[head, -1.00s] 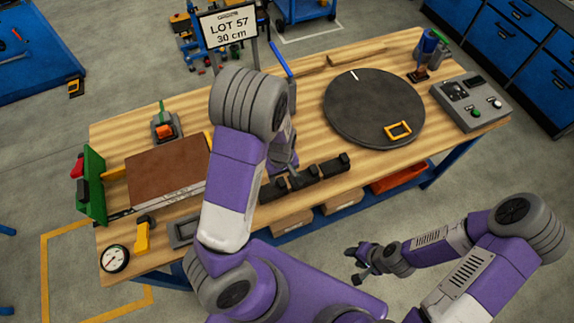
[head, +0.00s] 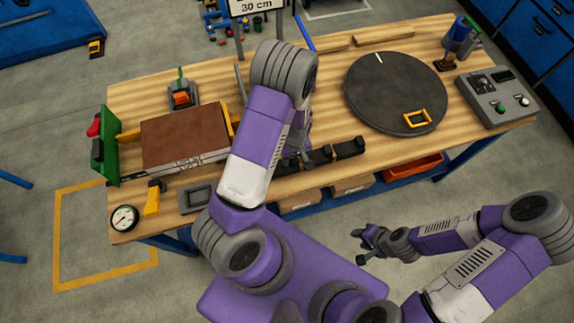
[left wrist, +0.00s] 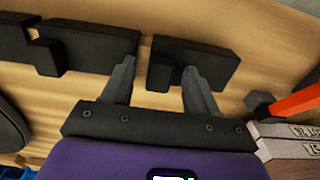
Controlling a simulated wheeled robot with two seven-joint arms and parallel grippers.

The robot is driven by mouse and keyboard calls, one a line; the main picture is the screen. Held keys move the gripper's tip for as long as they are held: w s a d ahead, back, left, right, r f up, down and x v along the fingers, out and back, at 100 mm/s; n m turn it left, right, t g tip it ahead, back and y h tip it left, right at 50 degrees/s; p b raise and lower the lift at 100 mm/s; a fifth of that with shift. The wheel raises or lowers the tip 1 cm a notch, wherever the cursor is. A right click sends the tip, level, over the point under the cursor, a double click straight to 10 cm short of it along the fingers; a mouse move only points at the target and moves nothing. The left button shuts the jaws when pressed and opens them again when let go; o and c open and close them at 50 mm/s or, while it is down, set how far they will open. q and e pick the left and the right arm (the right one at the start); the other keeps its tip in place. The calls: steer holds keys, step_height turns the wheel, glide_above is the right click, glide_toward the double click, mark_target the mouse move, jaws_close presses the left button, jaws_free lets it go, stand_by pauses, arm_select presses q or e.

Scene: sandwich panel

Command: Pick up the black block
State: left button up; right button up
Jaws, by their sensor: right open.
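Several black blocks lie in a row along the table's near edge. In the head view the right one (head: 348,148) and the middle one (head: 320,156) show; my left arm partly hides the left end. My left gripper (head: 303,158) is low over the row's left part. In the left wrist view a notched block (left wrist: 92,45) and a separate block (left wrist: 205,62) show. My left gripper (left wrist: 160,70) is open there, its fingers apart near the gap between these two blocks. Contact cannot be told. My right gripper (head: 370,245) is open and empty, in front of the table.
A dark round turntable (head: 390,85) with a yellow frame (head: 418,118) is at right. A control box (head: 500,97) stands beyond it. A brown panel (head: 185,137) lies at left beside a green bracket (head: 104,150). A grey tray (head: 197,198) and gauge (head: 124,218) are near the front.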

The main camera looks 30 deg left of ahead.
arm_select(q)
jaws_close()
